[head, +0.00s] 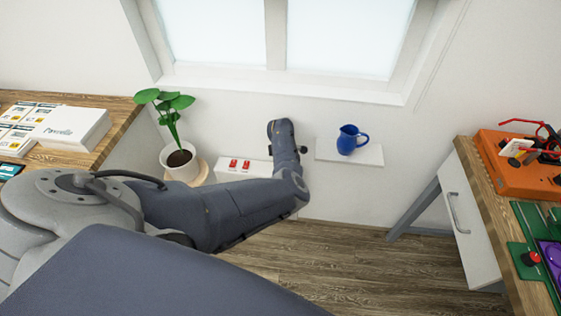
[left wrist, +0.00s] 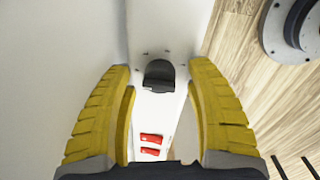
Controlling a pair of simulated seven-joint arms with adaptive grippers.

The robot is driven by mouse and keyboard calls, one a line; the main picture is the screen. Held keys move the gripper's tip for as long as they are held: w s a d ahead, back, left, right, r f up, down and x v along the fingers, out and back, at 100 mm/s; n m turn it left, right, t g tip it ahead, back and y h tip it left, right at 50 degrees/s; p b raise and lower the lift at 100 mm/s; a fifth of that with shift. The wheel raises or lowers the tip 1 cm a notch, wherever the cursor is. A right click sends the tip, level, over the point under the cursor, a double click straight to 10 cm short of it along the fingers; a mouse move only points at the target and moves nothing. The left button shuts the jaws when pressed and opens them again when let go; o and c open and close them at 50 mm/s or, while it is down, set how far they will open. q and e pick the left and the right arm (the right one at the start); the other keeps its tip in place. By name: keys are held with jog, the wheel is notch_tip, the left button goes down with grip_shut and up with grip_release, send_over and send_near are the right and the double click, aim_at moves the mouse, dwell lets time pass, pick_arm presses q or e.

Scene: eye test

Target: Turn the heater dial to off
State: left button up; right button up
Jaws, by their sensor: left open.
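The heater is a narrow white box (head: 233,166) low against the wall under the window. Two red switches (head: 239,163) show on its top, and my left arm covers part of it in the head view. In the left wrist view the heater's white top (left wrist: 165,112) runs away from me, with the red switches (left wrist: 150,144) near the bottom. The black dial (left wrist: 159,74) stands on it farther up. My left gripper (left wrist: 161,68) is open, its yellow fingers on either side of the dial with gaps visible; contact is not seen. The dial's marks are unreadable. My right gripper is not in view.
A potted plant (head: 181,158) stands left of the heater. A blue pitcher (head: 350,139) sits on a small white shelf (head: 326,153) to the right. A wooden desk (head: 120,125) with boxes is left, a workbench (head: 486,196) right. Floor between is clear.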

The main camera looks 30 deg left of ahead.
pick_arm(q)
notch_tip(320, 180, up, 12)
jog(key=shift+s+d+f, duration=0.15)
jog(key=shift+s+d, duration=0.05)
jog(key=shift+s, duration=0.1)
dwell(0.3)
